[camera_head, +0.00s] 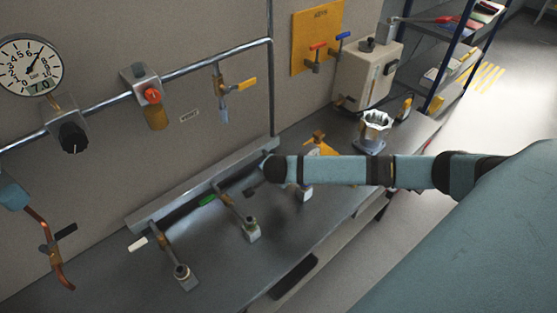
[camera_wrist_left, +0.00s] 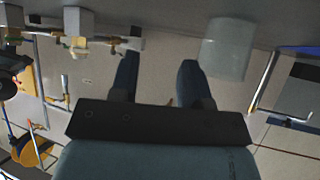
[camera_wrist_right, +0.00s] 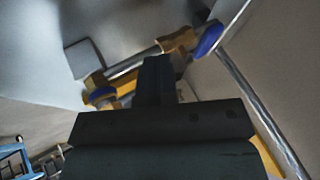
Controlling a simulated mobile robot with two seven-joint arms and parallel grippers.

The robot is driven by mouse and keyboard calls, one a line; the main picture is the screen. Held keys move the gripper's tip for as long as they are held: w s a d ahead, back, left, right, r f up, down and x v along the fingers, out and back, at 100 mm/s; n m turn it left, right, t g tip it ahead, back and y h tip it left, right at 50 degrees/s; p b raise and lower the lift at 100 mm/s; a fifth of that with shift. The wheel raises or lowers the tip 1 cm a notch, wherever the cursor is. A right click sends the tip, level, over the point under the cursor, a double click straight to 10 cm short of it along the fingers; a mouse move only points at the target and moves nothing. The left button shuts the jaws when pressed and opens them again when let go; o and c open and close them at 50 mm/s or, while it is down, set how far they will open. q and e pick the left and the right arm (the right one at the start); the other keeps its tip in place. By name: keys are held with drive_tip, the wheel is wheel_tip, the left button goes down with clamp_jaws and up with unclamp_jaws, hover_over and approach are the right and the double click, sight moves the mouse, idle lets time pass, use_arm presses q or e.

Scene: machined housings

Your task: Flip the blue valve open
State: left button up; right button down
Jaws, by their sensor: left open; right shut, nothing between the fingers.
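A blue handle (camera_wrist_right: 210,40) shows in the right wrist view, at the end of a brass and steel fitting (camera_wrist_right: 150,58). A second blue part (camera_wrist_right: 102,95) sits lower left on brass; I cannot tell whether they belong to one valve. My right gripper (camera_wrist_right: 158,68) is shut and empty, its fingers in front of this fitting; contact is unclear. In the head view my right arm reaches in from the right over the bench manifold, and its fingers cannot be made out. My left gripper (camera_wrist_left: 158,75) is open and empty in the left wrist view, outside the head view.
The bench (camera_head: 230,275) carries valves with a white handle (camera_head: 138,243) and a green handle (camera_head: 207,200). A wall pipe (camera_head: 200,66) carries a yellow lever (camera_head: 246,84). A yellow board (camera_head: 305,25) holds red and blue keys.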

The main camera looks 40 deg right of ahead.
use_arm(q)
drive_tip(key=shift+s+a+f+b, duration=0.1)
drive_tip(key=shift+f+b, duration=0.55)
drive_tip(key=shift+f, duration=0.3)
use_arm(e)
drive_tip(key=w, duration=0.3)
drive_tip(key=shift+w+a+r, duration=0.1)
drive_tip(key=shift+a, duration=0.1)
